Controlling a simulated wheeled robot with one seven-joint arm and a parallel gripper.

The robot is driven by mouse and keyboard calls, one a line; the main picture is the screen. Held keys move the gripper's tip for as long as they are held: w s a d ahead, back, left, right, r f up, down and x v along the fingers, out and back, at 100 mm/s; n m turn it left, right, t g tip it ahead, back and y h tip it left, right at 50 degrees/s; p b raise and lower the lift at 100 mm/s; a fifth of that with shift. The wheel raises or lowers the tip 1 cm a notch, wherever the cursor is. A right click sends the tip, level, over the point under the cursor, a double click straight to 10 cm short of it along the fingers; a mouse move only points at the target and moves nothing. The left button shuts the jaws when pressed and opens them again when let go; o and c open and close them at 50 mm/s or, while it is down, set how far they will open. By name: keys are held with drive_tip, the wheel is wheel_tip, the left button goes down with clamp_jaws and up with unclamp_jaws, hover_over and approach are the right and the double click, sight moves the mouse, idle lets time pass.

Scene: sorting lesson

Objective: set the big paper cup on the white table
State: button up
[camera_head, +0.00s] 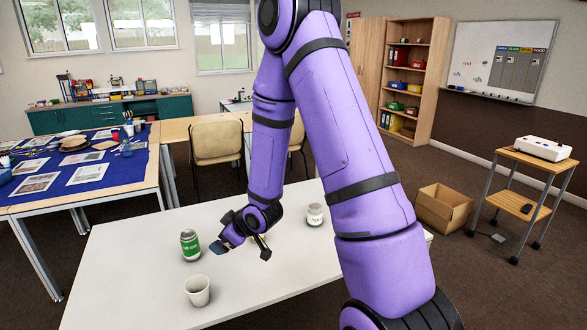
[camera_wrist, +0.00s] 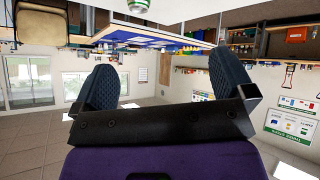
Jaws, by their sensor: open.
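A white paper cup (camera_head: 198,290) stands upright near the front left of the white table (camera_head: 130,252). My gripper (camera_head: 240,250) hangs over the table's middle, up and to the right of the cup in the head view, apart from it. In the wrist view its two dark fingers (camera_wrist: 148,88) are spread apart with nothing between them. The cup cannot be made out in the wrist view.
A green-labelled can (camera_head: 190,245) stands left of my gripper, behind the cup. A white jar (camera_head: 315,215) stands to the right, near my arm. The table's front left is otherwise clear. A blue-covered table (camera_head: 85,165) stands behind left; a cardboard box (camera_head: 443,208) lies on the floor at right.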

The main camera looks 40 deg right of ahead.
drive_tip(key=s+r+m+g+h, duration=0.15)
drive_tip(key=s+r, duration=0.25)
drive_tip(key=r, duration=0.6)
drive_tip(key=s+r+m+h, duration=0.2)
drive_tip(key=s+r, duration=0.3)
drive_tip(key=r, duration=0.5)
drive_tip(key=s+a+r+m+g, duration=0.1)
drive_tip(key=s+r, duration=0.4)
drive_tip(key=s, duration=0.5)
drive_tip(key=s+a+r+m+g, duration=0.1)
drive_tip(key=s+r, duration=0.5)
drive_tip(key=s, duration=0.5)
drive_tip(key=shift+a+m+y, duration=0.2)
drive_tip(key=shift+m+y, duration=0.15)
drive_tip(key=shift+y, duration=0.1)
